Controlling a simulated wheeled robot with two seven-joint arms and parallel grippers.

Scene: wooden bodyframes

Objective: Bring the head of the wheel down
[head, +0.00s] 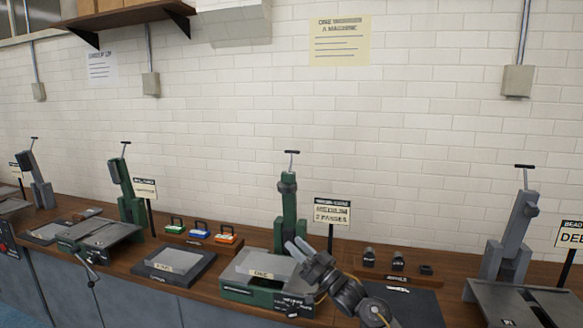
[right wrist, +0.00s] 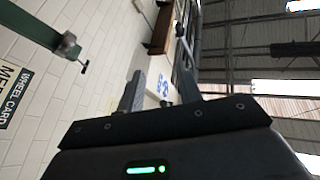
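The wheel machine stands at the middle of the bench in the head view, with a green column (head: 289,207), a dark head (head: 287,182) near its top and a T-handle (head: 292,153) above. The handle also shows in the right wrist view (right wrist: 84,67), left of the fingers. My right gripper (head: 296,247) is in front of the column's lower part, well below the T-handle, and overlaps the machine's grey plate (head: 262,268) in the picture. Its two fingers are apart in the right wrist view (right wrist: 160,92), with nothing between them. My left gripper is not in view.
A sign (head: 332,211) stands right of the column. Small dark blocks (head: 398,262) sit on the bench to the right, and coloured handled blocks (head: 201,231) to the left. A grey machine (head: 519,232) stands at far right, another green one (head: 127,190) at left.

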